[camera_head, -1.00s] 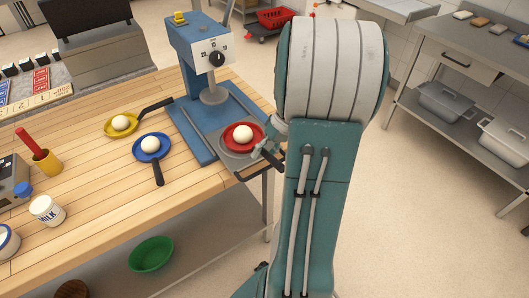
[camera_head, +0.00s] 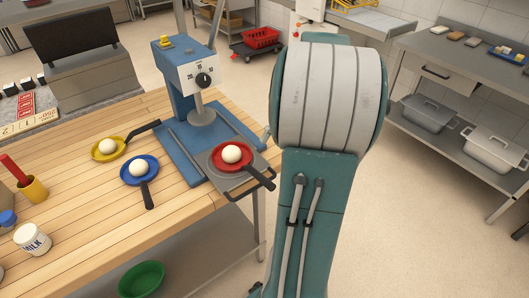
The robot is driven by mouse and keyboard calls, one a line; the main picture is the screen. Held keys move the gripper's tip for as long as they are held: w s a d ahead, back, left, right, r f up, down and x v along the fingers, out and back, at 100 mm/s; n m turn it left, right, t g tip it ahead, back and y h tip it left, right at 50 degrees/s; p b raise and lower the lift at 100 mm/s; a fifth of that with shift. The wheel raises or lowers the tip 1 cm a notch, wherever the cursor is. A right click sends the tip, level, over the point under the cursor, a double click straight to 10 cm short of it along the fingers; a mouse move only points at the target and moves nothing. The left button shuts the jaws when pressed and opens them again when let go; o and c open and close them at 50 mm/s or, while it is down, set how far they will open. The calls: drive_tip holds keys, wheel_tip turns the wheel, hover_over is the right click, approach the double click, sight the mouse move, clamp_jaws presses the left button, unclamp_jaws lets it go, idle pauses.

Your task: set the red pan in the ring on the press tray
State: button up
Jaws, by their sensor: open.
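The red pan (camera_head: 217,165) rests on the grey tray (camera_head: 226,186) of the blue press (camera_head: 178,135), with a white dough ball (camera_head: 231,154) in it. Its dark handle (camera_head: 260,177) points to the lower right, past the tray's edge, and nothing holds it. The ring is not visible; I cannot tell whether the pan sits inside it. My own arm fills the middle of the view, right of the tray, and hides my gripper.
A yellow pan (camera_head: 97,156) and a blue pan (camera_head: 128,179), each with a dough ball, stand left of the press on the wooden table (camera_head: 90,215). A milk jar (camera_head: 33,240) is at the lower left. A green bowl (camera_head: 142,279) sits below the table.

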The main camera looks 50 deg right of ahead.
drive_tip(key=w+a+r+n+h, duration=0.1)
drive_tip(key=a+r+h, duration=0.1)
drive_tip(key=a, duration=0.6)
drive_tip(key=w+a+r+n+h, duration=0.1)
drive_tip(key=w+a+r+h, duration=0.1)
drive_tip(key=a, duration=0.6)
drive_tip(key=s+a+n+t+h, duration=0.1)
drive_tip(key=s+a, duration=0.2)
drive_tip(key=a, duration=0.3)
drive_tip(key=s+a+n+t+h, duration=0.1)
drive_tip(key=s+a+t, duration=0.1)
drive_tip(key=a, duration=0.5)
drive_tip(key=shift+s+a+r, duration=0.2)
drive_tip(key=shift+s+a, duration=0.1)
drive_tip(key=shift+s, duration=0.3)
